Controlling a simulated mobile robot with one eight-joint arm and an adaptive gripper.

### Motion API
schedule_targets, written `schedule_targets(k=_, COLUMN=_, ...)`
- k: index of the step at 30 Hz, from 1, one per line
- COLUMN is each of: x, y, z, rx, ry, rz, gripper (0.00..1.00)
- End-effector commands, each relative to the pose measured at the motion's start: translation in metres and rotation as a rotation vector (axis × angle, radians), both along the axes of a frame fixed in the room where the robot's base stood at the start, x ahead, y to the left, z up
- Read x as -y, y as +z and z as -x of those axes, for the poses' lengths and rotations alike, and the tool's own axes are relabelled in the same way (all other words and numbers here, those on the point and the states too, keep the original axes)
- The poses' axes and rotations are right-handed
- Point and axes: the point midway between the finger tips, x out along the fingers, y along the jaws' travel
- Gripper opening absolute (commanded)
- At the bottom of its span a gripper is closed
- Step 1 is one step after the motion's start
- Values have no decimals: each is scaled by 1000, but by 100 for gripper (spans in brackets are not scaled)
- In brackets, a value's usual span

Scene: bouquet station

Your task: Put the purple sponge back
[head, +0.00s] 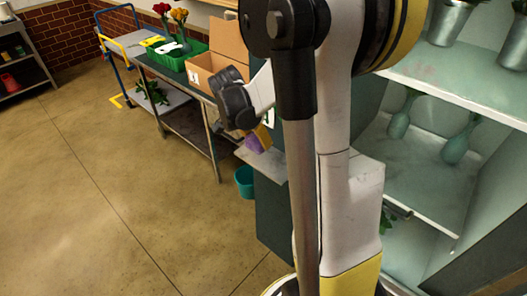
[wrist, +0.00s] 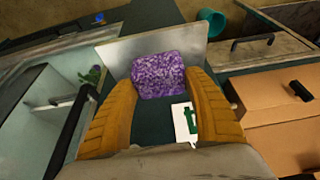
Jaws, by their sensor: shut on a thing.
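The purple sponge (wrist: 160,75) is a speckled block between the two orange fingers of my gripper (wrist: 161,84) in the wrist view. The fingers are shut on its sides. In the head view the sponge (head: 253,144) shows small below my dark wrist, beside a yellow-orange finger of my gripper (head: 262,137). A pale grey ledge (wrist: 115,57) lies behind and below the sponge in the wrist view. In the head view this ledge (head: 279,166) shows beneath the sponge. I cannot tell whether the sponge touches it.
A white card with a green bottle picture (wrist: 182,122) is on the dark teal surface near the fingers. A teal bucket (head: 243,182) stands below the ledge. Cardboard boxes (head: 199,72) and a green crate (head: 168,60) are on the bench. A glass-fronted cabinet (head: 430,165) is right. Open floor lies left.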

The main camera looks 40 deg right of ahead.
Motion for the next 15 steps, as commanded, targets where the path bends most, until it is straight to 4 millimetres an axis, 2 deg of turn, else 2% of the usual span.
schedule_targets(k=1, x=12, y=-2, z=-1, rx=0, ry=-3, rz=0, gripper=35)
schedule_targets(k=4, x=31, y=-1, z=-2, rx=-1, ry=-4, rz=0, gripper=35)
schedule_targets(k=9, x=29, y=-26, z=-2, rx=-1, ry=1, rz=0, gripper=35)
schedule_targets(k=15, x=29, y=-40, z=-3, rx=0, ry=1, rz=0, gripper=35)
